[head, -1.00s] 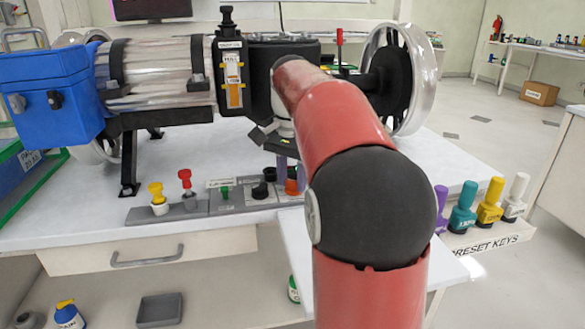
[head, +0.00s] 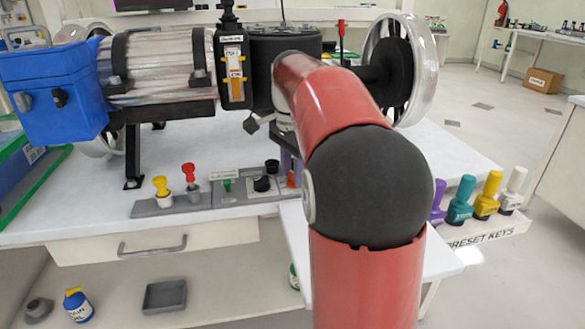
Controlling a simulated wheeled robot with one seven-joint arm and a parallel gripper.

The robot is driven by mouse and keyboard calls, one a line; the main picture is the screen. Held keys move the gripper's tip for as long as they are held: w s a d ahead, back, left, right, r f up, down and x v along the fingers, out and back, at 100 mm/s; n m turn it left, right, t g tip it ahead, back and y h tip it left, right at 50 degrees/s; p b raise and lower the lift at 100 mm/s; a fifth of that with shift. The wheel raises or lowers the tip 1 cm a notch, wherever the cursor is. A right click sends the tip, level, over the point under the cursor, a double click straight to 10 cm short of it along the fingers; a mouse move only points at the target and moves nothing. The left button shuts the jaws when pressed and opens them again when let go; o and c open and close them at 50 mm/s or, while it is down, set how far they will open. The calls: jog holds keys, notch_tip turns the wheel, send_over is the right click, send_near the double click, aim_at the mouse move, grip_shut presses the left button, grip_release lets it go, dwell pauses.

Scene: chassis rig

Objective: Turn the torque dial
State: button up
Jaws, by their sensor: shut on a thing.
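My gripper (head: 291,168) points down at the right end of the grey control panel (head: 228,200), largely hidden behind my red and black arm. Its purple fingers are shut on an orange-red knob (head: 292,180), partly covered by the fingers and arm. A black round knob (head: 262,184) stands on the panel just left of the gripper, apart from it. A smaller black knob (head: 271,165) is behind that. The panel's labels are too small to read, so I cannot tell which knob is the torque dial.
The wheeled axle rig (head: 160,65) with a blue box (head: 52,90) spans above.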

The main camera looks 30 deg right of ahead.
jog(key=o, duration=1)
notch_tip(320, 180, up, 8)
jog(key=shift+f, duration=0.1)
dwell(0.4)
